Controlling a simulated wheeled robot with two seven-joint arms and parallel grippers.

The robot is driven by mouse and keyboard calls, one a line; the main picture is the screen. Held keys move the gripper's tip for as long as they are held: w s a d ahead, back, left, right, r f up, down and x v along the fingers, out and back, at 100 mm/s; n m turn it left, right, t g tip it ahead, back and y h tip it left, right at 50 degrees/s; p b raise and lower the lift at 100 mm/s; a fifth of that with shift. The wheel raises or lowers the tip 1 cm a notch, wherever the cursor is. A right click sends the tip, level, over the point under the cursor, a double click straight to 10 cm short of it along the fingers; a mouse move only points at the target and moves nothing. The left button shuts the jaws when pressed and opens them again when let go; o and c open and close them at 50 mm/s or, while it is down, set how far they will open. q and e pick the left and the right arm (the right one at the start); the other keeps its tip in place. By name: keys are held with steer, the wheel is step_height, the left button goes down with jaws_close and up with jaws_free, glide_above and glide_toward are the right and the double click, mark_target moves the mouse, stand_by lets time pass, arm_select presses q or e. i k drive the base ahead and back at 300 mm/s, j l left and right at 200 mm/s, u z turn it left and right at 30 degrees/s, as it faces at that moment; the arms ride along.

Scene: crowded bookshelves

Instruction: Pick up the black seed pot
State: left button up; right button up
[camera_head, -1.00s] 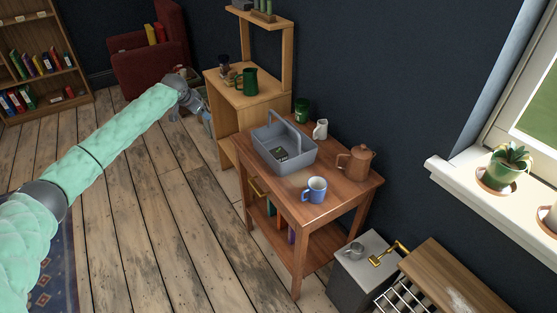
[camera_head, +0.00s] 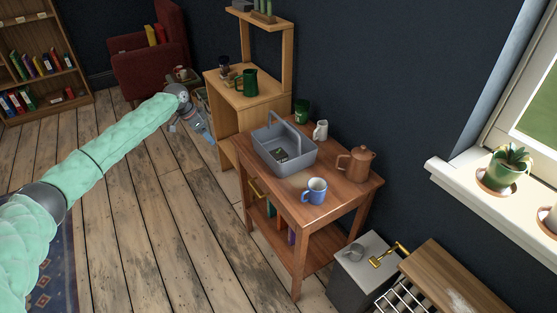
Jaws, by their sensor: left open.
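I cannot single out the black seed pot for sure. A small dark object (camera_head: 281,154) with a pale mark lies inside the grey handled caddy (camera_head: 294,164) on the reddish wooden table; the caddy wall hides part of it. A dark jar-like item (camera_head: 224,64) stands on the taller light-wood stand, left of a dark green mug (camera_head: 248,82). My left gripper (camera_head: 207,137) is open and empty, pointing down in front of the light-wood stand, left of the table and apart from both dark things. My right gripper is out of view.
The table (camera_head: 330,207) also bears a blue mug (camera_head: 314,191), a copper pot (camera_head: 355,163), a white jug (camera_head: 321,130) and a green cup (camera_head: 301,111). The stand's side panel (camera_head: 227,150) is close to my left gripper. The floor before the table is clear.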

mark_target(283, 157)
steer(key=k+l, duration=0.1)
steer(key=l, duration=1.15)
steer(key=k, duration=0.05)
